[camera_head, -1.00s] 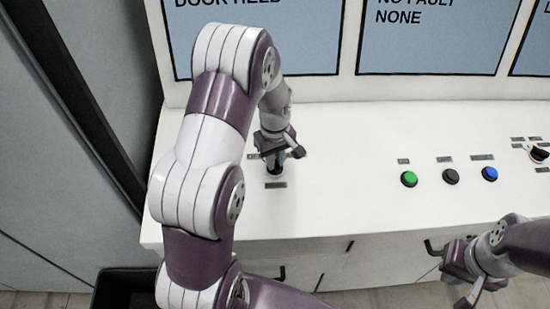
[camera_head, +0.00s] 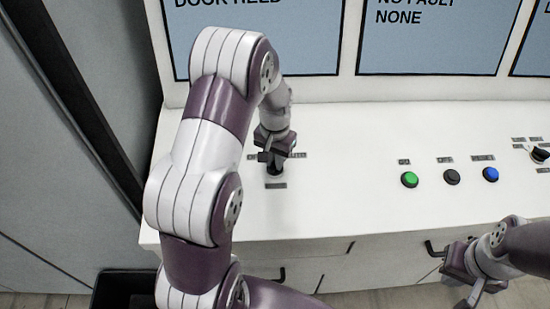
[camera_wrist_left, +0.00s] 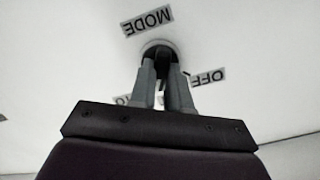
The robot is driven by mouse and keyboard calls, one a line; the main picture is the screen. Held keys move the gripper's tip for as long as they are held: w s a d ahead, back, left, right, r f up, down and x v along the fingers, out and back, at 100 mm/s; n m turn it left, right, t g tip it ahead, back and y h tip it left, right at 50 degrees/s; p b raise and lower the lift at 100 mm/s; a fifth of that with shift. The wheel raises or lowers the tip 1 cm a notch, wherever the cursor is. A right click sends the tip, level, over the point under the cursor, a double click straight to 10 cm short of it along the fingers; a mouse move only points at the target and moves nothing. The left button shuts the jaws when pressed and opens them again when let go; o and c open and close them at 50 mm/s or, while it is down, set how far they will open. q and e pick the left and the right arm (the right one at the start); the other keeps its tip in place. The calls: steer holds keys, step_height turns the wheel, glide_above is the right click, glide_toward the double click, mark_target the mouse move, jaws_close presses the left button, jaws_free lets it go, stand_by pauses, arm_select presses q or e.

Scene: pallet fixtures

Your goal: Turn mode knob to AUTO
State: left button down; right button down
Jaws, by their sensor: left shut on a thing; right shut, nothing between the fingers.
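The black mode knob (camera_head: 275,171) sits on the white console top at the left, largely hidden under my left gripper in the head view. In the left wrist view the knob (camera_wrist_left: 160,48) shows between and beyond the fingertips, beside the MODE label (camera_wrist_left: 148,21) and the OFF label (camera_wrist_left: 208,77). Another label is partly hidden behind the left finger. My left gripper (camera_head: 275,163) points down and is shut on the knob; it also shows in the left wrist view (camera_wrist_left: 163,68). My right gripper (camera_head: 470,295) is shut and empty in front of the console.
Green (camera_head: 409,179), black (camera_head: 451,177) and blue (camera_head: 490,174) buttons stand in a row on the console (camera_head: 345,190). Another black knob (camera_head: 540,154) is at the right edge. Display panels (camera_head: 430,40) rise behind. A dark bin (camera_head: 125,290) stands on the floor at left.

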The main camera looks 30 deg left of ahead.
arm_select(q)
steer(key=shift+w+r+m, duration=0.1)
steer(key=shift+m, duration=0.65)
steer(key=shift+w+r+m, duration=0.1)
steer(key=shift+m, duration=0.65)
steer(key=c, duration=1.1)
jaws_free()
steer(key=shift+s+f, duration=0.1)
steer(key=shift+s, duration=0.05)
